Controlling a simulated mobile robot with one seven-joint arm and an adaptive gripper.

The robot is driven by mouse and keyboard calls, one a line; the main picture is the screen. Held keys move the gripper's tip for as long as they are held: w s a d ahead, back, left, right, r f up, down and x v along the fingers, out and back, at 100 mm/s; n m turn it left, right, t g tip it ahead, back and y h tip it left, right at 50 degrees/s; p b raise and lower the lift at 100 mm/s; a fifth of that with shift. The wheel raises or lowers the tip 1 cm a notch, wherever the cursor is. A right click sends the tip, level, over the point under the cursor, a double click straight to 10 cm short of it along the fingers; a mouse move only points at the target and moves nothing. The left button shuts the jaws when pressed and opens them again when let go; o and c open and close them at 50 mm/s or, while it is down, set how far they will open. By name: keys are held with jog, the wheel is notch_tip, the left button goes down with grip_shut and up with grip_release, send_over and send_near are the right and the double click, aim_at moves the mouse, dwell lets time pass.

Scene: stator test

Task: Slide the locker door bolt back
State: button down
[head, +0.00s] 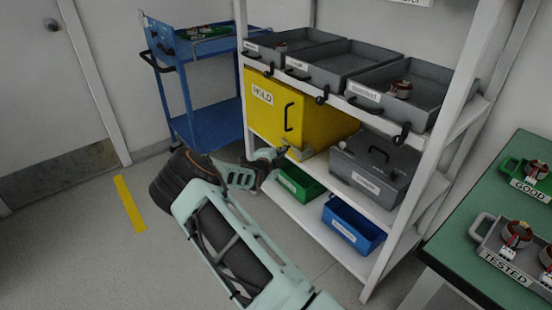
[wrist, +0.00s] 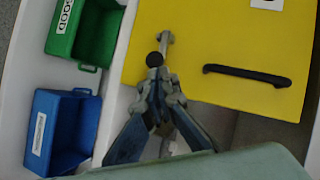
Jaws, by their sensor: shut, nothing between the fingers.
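The yellow locker (head: 300,108) with a HOLD label and a black handle (head: 289,117) sits on the middle shelf. Its door face also shows in the wrist view (wrist: 215,35), with the handle (wrist: 246,75) to the right. The door bolt (wrist: 166,42) is a light grey metal bar at the door's edge, with a dark round knob (wrist: 154,60) beside it. My gripper (head: 280,154) is at the locker's lower front edge. In the wrist view my gripper (wrist: 158,82) is shut and empty, its fingertips right by the knob; I cannot tell whether they touch.
A grey lidded box (head: 372,170) stands right of the locker. A green bin (head: 300,183) and a blue bin (head: 352,224) sit on the lower shelf. Grey trays (head: 340,62) fill the shelf above. A blue cart (head: 205,95) stands to the left; open floor lies in front.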

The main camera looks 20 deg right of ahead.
jog(key=v, duration=0.9)
